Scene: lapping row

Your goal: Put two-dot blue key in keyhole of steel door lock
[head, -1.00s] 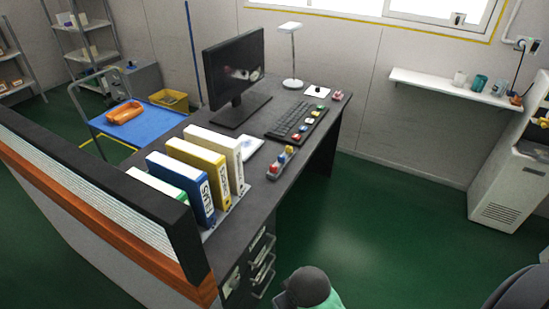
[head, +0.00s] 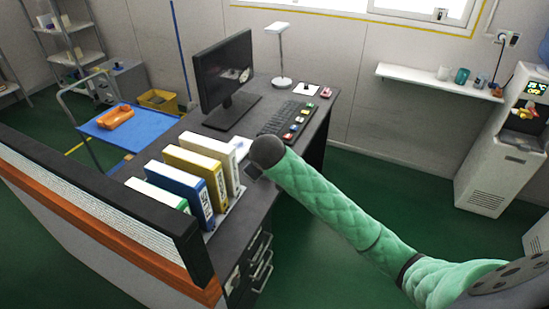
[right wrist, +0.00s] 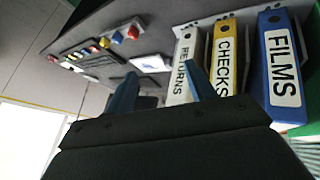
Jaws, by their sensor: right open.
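My right gripper (head: 252,171) is over the desk front, beside the binders. In the right wrist view its two blue fingers (right wrist: 160,85) stand apart with nothing held between them. A blue knob-like piece (right wrist: 117,38) sits in a row with red and yellow ones on the desk, away from the fingers; it may be a key, but any dots are too small to make out. In the head view my right gripper and arm hide that part of the desk. I cannot make out a steel door lock or a keyhole. My left gripper is not in view.
Binders (head: 178,188) stand upright close to my right gripper. A monitor (head: 223,72), a lamp (head: 281,55) and a keyboard (head: 277,118) are further back on the desk (head: 230,131). A low partition (head: 95,195) edges the left side. Green floor is open at right.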

